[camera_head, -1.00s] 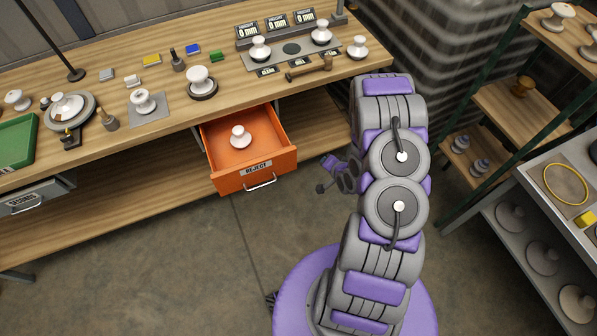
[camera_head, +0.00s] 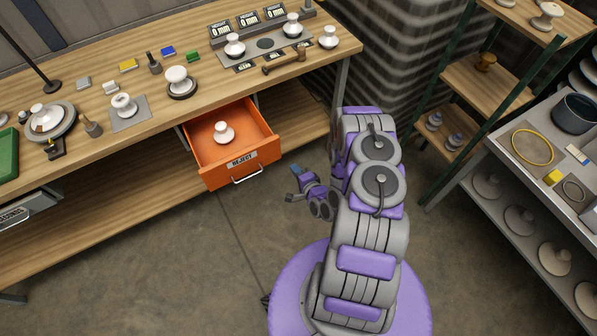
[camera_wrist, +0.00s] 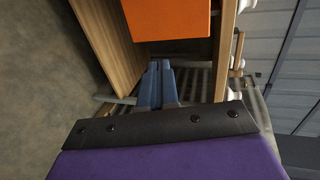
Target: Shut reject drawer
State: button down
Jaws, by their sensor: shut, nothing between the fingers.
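The orange reject drawer (camera_head: 235,150) stands pulled out from under the wooden workbench in the head view. A white insulator (camera_head: 223,132) lies inside it. Its front carries a REJECT label and a metal handle (camera_head: 247,175). My gripper (camera_head: 293,170) is shut and empty, a little to the right of the drawer front and apart from it. In the wrist view the blue fingers of my gripper (camera_wrist: 160,67) are together, and part of the orange drawer (camera_wrist: 165,18) shows beyond them at the top. The handle is not visible in the wrist view.
The workbench top (camera_head: 215,95) holds several insulators, gauges and a wooden mallet (camera_head: 285,62). A lower shelf (camera_head: 130,205) runs under the bench. A shelf rack (camera_head: 485,100) and a grey table (camera_head: 500,150) stand at the right. The floor before the drawer is clear.

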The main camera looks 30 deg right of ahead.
send_near(279, 149)
jog(key=x, duration=0.5)
jog(key=shift+w+f+b, duration=0.15)
jog(key=shift+f+b, duration=0.15)
jog(key=shift+f, duration=0.1)
jog(key=shift+w+d, duration=0.15)
jog(key=shift+w, duration=0.45)
jog(key=shift+w, duration=0.1)
